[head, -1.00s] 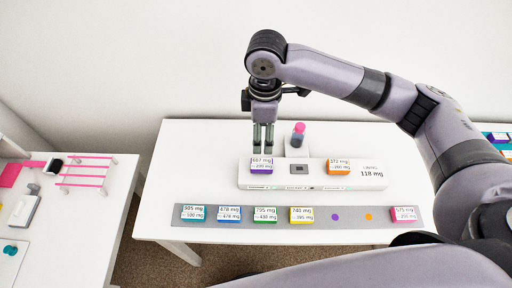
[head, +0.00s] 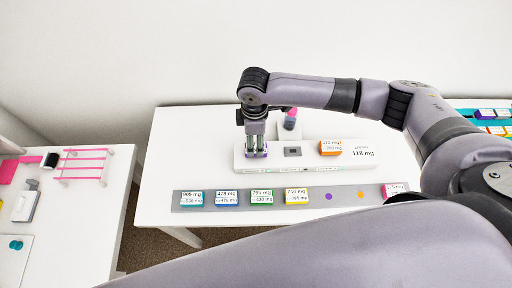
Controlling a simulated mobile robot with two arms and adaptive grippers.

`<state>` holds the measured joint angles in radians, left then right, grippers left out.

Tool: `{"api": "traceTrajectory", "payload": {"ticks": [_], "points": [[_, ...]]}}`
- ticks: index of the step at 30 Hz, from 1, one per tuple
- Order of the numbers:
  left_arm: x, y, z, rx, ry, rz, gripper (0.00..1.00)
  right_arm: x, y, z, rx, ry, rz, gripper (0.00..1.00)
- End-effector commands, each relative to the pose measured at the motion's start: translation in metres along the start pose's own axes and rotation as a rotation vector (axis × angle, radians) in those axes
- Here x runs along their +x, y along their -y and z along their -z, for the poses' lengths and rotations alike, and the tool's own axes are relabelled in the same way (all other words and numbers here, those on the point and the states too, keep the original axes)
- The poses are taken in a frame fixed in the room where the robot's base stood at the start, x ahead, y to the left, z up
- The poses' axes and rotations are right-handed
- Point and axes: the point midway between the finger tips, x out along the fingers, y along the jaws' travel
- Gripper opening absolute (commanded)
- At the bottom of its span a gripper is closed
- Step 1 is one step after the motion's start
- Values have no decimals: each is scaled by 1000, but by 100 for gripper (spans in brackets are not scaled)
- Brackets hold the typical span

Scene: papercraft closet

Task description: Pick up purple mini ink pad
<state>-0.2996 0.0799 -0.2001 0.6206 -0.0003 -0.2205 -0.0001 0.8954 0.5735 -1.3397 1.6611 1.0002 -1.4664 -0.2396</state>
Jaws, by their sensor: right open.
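The purple mini ink pad (head: 247,155) sits at the left end of the white scale bar (head: 300,164). It is mostly hidden behind my right gripper (head: 256,152). The gripper points down with its fingertips at the pad, and its jaws are open. I cannot tell whether the fingers touch the pad. My left gripper does not show.
An orange pad (head: 330,147) sits on the same bar. A grey strip (head: 408,192) in front holds several coloured pads and bare purple and orange dots. A pink-capped bottle (head: 290,119) stands behind the bar. A side table with pink rods (head: 86,157) is at left.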

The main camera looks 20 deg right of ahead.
Motion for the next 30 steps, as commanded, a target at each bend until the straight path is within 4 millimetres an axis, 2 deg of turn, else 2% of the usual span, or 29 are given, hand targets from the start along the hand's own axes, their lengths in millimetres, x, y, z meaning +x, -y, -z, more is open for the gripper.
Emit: {"api": "traceTrajectory", "payload": {"ticks": [5,9,18,30], "points": [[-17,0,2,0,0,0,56,23,4,0,0,4,3,60],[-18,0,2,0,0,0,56,42,3,0,0,2,2,60],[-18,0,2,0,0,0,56,48,3,0,-1,1,1,60],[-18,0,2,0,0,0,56,47,3,0,0,1,1,33]]}}
